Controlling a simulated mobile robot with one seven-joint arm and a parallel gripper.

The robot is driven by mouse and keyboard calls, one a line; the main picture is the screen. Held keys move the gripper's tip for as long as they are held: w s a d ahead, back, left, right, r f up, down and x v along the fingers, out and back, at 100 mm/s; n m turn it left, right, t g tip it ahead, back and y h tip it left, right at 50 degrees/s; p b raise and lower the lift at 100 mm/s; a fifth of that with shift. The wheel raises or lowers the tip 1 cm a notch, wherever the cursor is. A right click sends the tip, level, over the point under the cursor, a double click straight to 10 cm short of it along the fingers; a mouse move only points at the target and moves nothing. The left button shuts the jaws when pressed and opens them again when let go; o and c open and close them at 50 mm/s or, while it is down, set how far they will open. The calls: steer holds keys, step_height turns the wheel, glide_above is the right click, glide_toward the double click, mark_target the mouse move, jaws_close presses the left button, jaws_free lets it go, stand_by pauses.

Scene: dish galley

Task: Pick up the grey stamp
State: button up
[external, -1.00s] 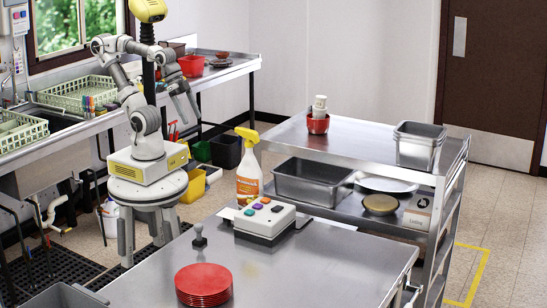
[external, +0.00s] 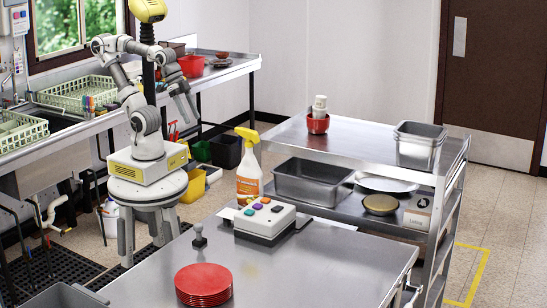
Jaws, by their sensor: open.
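The grey stamp (external: 199,237) stands upright on the steel table (external: 330,265), near its far left edge. It is small, with a round knob on top of a wider base. My gripper (external: 188,107) hangs in the air behind and above the table, pointing down, open and empty. It is well apart from the stamp.
A white box with coloured buttons (external: 265,219) stands just right of the stamp. A stack of red plates (external: 203,283) lies in front. A yellow-topped spray bottle (external: 249,172) stands behind the box. A steel cart (external: 350,140) is at the right. The table's right part is clear.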

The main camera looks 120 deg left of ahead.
steer(key=w+d+f+m+t+h+b, duration=0.1)
steer(key=w+d+t+b, duration=0.1)
steer(key=w+d, duration=0.6)
steer(key=t+h+b, duration=0.2)
steer(key=h+b, duration=0.1)
steer(key=h, duration=0.1)
glide_above(199, 239)
step_height(199, 239, down, 5)
steer(key=s+d+f+n+y+b, duration=0.1)
steer(key=s+d+f, duration=0.2)
steer(key=d+f, duration=0.3)
steer(key=s+d+f+n+b, duration=0.1)
steer(key=s+d+f+n, duration=0.15)
steer(key=f, duration=0.65)
steer(key=s+a+f+t+y+b, duration=0.3)
steer(key=s+a+f+t+y, duration=0.35)
steer(key=s+f, duration=0.4)
steer(key=shift+g+y, duration=0.25)
steer(key=x, duration=0.3)
steer(key=r+b+x, duration=0.1)
steer(key=x, duration=0.6)
steer(key=shift+w+a+r+b, duration=0.15)
steer(key=shift+w+r+b, duration=0.05)
steer(key=shift+w+b, duration=0.1)
steer(key=shift+b+x, duration=0.3)
steer(key=shift+x, duration=2.45)
